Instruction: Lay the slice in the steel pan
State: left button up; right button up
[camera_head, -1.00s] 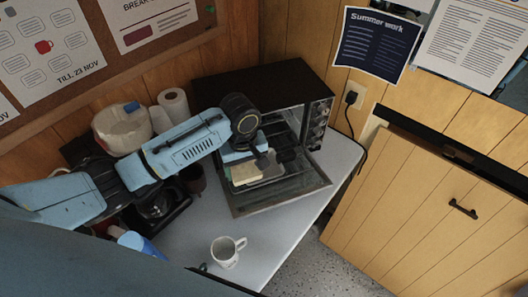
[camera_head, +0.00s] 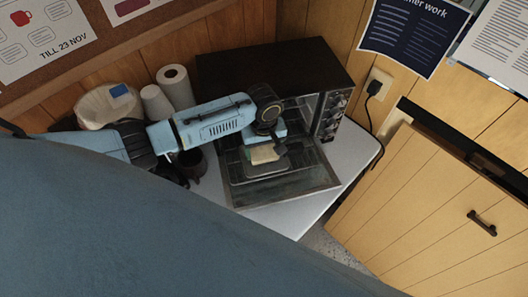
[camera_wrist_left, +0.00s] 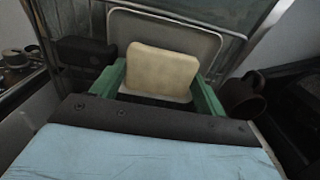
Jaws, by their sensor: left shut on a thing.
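The pale bread slice (camera_head: 263,154) is in my left gripper (camera_head: 267,147), over the lowered glass door of the toaster oven. In the left wrist view the slice (camera_wrist_left: 162,72) stands between the two green fingers of the left gripper (camera_wrist_left: 160,80), which is shut on it. The grey steel pan (camera_head: 268,172) lies under and around the slice at the oven's mouth. Its rim shows behind the slice in the left wrist view (camera_wrist_left: 207,42). I cannot tell whether the slice touches the pan. My right gripper is out of view.
The black toaster oven (camera_head: 270,72) stands open against the wall, its glass door (camera_head: 300,183) flat over the white counter (camera_head: 352,150). A dark mug (camera_head: 192,165) stands left of the door. Paper rolls (camera_head: 175,88) stand at the back left.

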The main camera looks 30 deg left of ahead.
aim_at(264, 152)
pick_arm(q)
notch_tip(264, 152, down, 2)
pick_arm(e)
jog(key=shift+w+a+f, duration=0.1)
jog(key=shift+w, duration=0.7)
pick_arm(q)
jog(key=shift+f, duration=0.1)
jog(key=o, duration=0.7)
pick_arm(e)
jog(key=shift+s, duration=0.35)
pick_arm(q)
jog(key=shift+r, duration=0.4)
notch_tip(264, 152, up, 12)
jog(key=shift+f+p, duration=0.25)
jog(key=shift+p, duration=0.5)
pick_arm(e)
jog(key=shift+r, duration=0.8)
